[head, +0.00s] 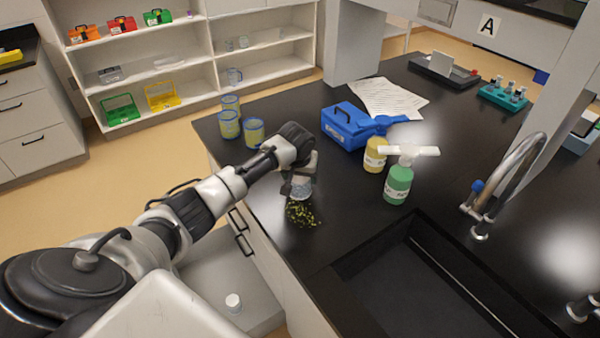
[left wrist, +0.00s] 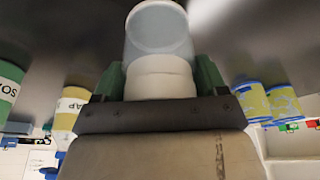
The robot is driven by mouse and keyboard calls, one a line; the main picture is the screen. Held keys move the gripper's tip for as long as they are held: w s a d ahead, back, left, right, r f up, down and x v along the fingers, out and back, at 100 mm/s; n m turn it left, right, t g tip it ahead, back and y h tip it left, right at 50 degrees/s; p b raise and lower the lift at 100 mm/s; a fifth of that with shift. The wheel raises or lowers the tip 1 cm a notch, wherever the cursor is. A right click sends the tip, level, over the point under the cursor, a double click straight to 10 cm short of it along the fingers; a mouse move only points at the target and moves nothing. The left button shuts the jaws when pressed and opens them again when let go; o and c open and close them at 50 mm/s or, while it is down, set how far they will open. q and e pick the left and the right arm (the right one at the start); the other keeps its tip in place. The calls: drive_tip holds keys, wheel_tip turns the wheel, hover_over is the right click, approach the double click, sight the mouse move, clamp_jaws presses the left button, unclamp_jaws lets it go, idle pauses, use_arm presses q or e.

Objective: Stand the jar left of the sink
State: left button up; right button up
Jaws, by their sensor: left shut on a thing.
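My left gripper (head: 300,182) is shut on a clear, pale jar (head: 301,190), just over the black counter to the left of the sink (head: 415,285). In the left wrist view the jar (left wrist: 158,30) sits between the green finger pads, with its white band (left wrist: 160,78) in the grip. Its see-through body looks empty there. A patch of small green and yellow bits (head: 301,213) shows directly below the jar. I cannot tell whether the jar touches the counter. My right gripper is not in view.
A green pump bottle (head: 397,184) and a yellow bottle (head: 375,156) stand right of the gripper, before a blue box (head: 347,128). Blue-rimmed jars (head: 229,124) stand at the counter's back left corner. A curved tap (head: 510,180) rises beside the sink.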

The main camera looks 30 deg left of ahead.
use_arm(q)
drive_tip(key=shift+f, duration=0.1)
drive_tip(key=o, duration=0.9)
drive_tip(key=b+v, duration=0.1)
drive_tip(key=v, duration=1.1)
drive_tip(key=shift+r, duration=0.25)
